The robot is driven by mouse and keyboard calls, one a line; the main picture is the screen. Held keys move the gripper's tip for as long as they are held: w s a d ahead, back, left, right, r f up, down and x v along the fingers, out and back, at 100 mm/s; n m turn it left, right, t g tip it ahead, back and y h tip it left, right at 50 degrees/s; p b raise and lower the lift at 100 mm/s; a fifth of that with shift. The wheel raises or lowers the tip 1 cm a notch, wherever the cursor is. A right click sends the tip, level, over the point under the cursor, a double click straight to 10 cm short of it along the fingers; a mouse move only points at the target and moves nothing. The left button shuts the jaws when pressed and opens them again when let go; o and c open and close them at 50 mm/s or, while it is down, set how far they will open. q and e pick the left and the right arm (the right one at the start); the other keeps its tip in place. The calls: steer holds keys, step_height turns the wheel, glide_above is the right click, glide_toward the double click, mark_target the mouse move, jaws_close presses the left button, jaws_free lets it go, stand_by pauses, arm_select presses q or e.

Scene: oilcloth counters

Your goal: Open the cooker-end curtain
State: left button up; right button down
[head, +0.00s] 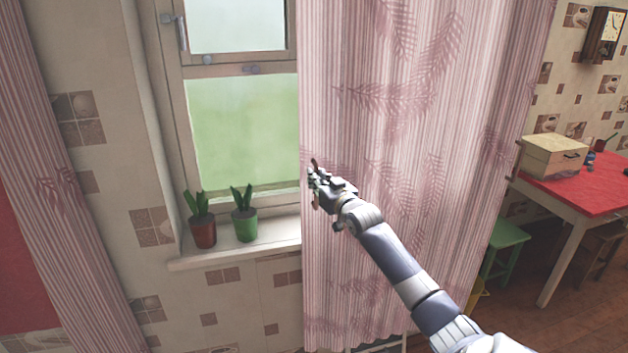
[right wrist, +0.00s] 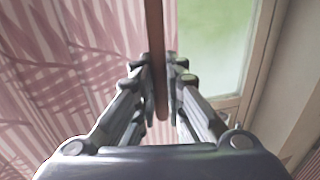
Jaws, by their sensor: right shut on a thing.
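A pink striped curtain with fern prints (head: 400,90) hangs over the right part of the window. Another such curtain (head: 50,170) hangs at the far left, gathered to the side. No cooker shows, so I cannot tell which end each is at. My right gripper (head: 317,183) is at the right-hand curtain's left edge, about mid-height. In the right wrist view its fingers (right wrist: 160,80) are shut on an upright brown pull (right wrist: 157,35) by the curtain edge. A bit of the pull shows above the fingers in the head view. My left gripper is out of view.
Two potted plants, one in a red pot (head: 203,232) and one in a green pot (head: 245,226), stand on the windowsill (head: 220,255). The window's left part (head: 240,130) is uncovered. A red-topped table (head: 590,190) with a box (head: 552,155) and a green stool (head: 507,238) are at right.

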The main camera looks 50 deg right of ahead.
steer(key=shift+f, duration=0.25)
steer(key=c, duration=1.9)
jaws_free()
steer(key=shift+c, duration=0.2)
steer(key=shift+r, duration=0.1)
steer(key=v, duration=1.2)
